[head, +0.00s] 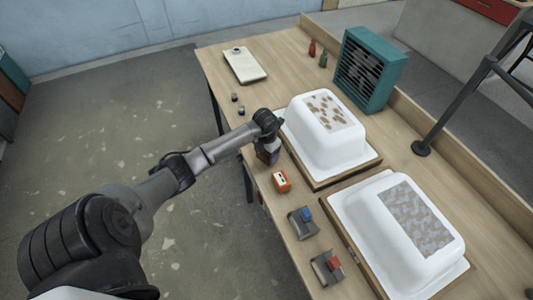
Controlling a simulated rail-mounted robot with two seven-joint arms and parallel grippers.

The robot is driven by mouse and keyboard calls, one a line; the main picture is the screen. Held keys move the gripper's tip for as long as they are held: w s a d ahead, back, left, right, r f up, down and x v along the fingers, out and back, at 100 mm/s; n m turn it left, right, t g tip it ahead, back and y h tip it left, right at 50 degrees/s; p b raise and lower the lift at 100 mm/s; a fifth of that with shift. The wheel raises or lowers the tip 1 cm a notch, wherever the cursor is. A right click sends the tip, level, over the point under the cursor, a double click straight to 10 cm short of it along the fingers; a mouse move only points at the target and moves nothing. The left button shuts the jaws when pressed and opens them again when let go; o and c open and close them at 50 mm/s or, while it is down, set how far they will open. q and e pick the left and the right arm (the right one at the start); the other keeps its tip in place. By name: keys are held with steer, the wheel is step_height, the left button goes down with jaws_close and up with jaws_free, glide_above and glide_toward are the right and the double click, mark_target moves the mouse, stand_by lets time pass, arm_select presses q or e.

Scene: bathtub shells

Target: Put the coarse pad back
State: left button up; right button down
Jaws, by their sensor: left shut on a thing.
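My left gripper (268,150) is over the near left edge of the wooden table, beside the far white tub shell. It is shut on a small dark block (270,158), mostly hidden by the fingers; I cannot tell whether this is the coarse pad. Along the same table edge sit a grey holder with a blue block (306,214) and a grey holder with a red block (333,263). Which one belongs to the coarse pad does not show. My right gripper is not in view.
An orange block with a white face (281,181) lies just below the gripper. The far shell (318,150) has brown patches, the near shell (376,250) grey ones. A teal fan box (370,68), small bottles (312,48) and a pale board (245,64) stand farther back.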

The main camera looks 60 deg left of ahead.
arm_select(q)
steer(key=shift+f, duration=0.15)
steer(key=shift+f, duration=0.15)
steer(key=o, duration=0.9)
steer(key=shift+r, duration=0.3)
step_height(320, 180, up, 12)
steer(key=p, duration=0.1)
steer(key=shift+p, duration=0.35)
